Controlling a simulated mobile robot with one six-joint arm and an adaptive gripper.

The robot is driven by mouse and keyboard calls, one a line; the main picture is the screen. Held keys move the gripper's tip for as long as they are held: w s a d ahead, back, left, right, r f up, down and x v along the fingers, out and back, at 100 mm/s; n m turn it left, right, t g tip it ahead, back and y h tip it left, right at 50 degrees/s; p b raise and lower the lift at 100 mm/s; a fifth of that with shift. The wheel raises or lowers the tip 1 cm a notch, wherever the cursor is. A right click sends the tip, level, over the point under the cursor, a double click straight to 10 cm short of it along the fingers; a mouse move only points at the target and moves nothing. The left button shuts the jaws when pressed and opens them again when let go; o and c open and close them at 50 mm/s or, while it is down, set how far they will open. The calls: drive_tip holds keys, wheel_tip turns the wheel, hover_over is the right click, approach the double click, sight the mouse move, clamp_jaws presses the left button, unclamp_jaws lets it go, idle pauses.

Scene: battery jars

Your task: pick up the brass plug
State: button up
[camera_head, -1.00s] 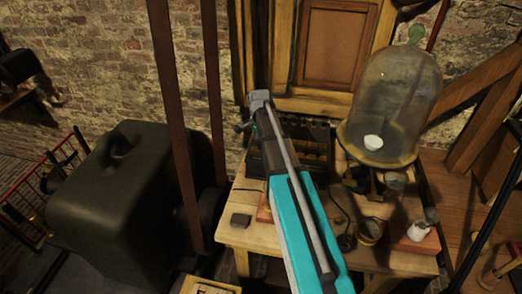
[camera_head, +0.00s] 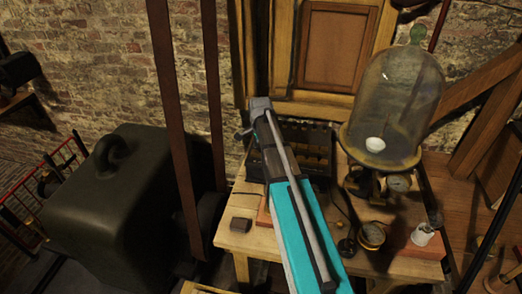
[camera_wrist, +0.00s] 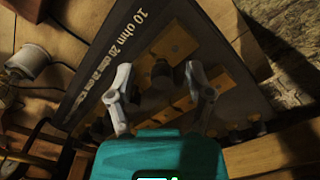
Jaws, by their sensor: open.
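A dark resistance box (camera_wrist: 85,70) with "10 ohm 20" lettering along its edge fills the middle of the wrist view. Brass blocks (camera_wrist: 175,42) lie across its top. A dark knob (camera_wrist: 162,74), which looks like the top of a plug, stands between my fingers; its brass part is hidden. My gripper (camera_wrist: 160,92) is open over the box, one finger on each side of this knob, with gaps showing. In the head view the box (camera_head: 318,138) stands at the back of the wooden table, partly covered by my arm.
A glass bell jar (camera_head: 395,100) stands right of the box. More dark knobs (camera_wrist: 228,84) stand near my right finger.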

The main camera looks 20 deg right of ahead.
clamp_jaws()
drive_tip(key=shift+r, duration=0.2)
idle(0.3)
wheel_tip(320, 180, up, 3)
drive_tip(key=p, duration=0.3)
drive_tip(key=shift+f, duration=0.1)
drive_tip(key=s+a+r+p, duration=0.1)
drive_tip(key=s+r+p, duration=0.9)
drive_tip(key=s, duration=0.4)
drive_tip(key=shift+f, duration=0.2)
